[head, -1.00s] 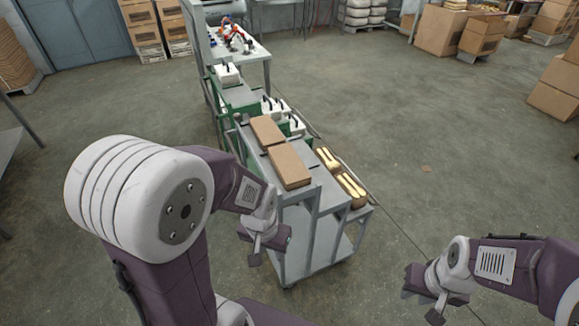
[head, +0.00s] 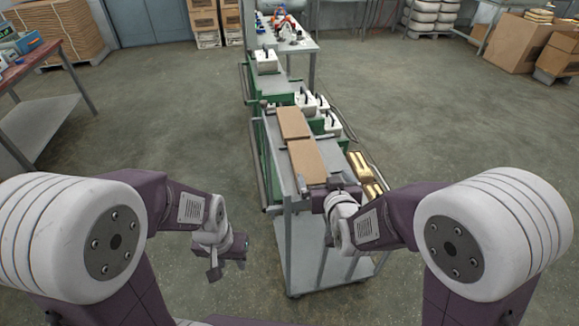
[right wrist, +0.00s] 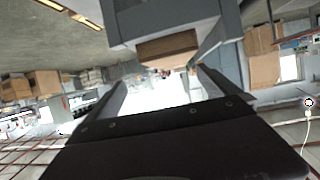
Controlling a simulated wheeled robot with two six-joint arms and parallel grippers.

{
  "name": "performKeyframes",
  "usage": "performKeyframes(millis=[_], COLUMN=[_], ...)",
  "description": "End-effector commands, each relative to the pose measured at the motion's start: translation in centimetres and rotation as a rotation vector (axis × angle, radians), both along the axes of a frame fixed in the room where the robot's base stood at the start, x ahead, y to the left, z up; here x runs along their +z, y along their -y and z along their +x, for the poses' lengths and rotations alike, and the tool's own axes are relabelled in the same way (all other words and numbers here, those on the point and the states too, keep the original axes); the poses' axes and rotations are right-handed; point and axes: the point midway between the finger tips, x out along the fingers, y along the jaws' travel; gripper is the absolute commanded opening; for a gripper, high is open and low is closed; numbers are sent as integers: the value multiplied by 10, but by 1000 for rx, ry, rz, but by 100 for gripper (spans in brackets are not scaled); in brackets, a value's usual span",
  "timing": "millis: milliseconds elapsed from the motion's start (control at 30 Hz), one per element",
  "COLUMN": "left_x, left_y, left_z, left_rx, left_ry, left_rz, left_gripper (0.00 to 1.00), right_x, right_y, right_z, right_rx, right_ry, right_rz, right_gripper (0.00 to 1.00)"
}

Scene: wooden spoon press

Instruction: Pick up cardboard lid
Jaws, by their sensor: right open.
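Two flat brown cardboard lids lie in a row on the grey top of the cart: a far lid (head: 294,122) and a near lid (head: 306,160). My right gripper (head: 328,190) is at the near end of the near lid, close to the cart's front edge; I cannot tell whether it touches. In the right wrist view its two fingers (right wrist: 165,88) are spread, with nothing between them. A brown cardboard piece (right wrist: 168,47) shows beyond them against grey metal. My left gripper (head: 228,258) hangs left of the cart, away from the lids; its jaw state is unclear.
Boxes with wooden spoons (head: 361,167) sit on a lower shelf right of the lids, partly hidden by my right arm. White press units (head: 318,104) stand behind the lids. A workbench (head: 40,100) is at the left.

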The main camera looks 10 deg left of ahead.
Motion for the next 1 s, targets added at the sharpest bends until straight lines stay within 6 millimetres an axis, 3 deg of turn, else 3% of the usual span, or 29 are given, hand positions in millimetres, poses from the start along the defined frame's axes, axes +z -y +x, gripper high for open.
performKeyframes(millis=[100, 267, 500, 667, 900, 1000], left_x=[-9, -8, -11, -11, -12, -12], left_y=[0, 0, 0, 0, 0, 0], left_z=[0, 0, 0, 0, 0, 0], left_rx=[0, 0, 0, 0, 0, 0], left_ry=[0, 0, 0, 0, 0, 0], left_rz=[0, 0, 0, 0, 0, 0], left_gripper=[36, 36, 36, 36, 36, 36], right_x=[-14, -14, -27, -29, -44, -47], right_y=[-17, -21, -28, -29, -36, -37], right_z=[-7, -6, 24, 29, 66, 73], right_rx=[41, 49, 47, 48, 47, 47], right_ry=[-9, -10, -11, -11, -11, -11], right_rz=[-5, -4, -4, -4, -5, -5], right_gripper=[100, 100, 100, 100, 100, 100])
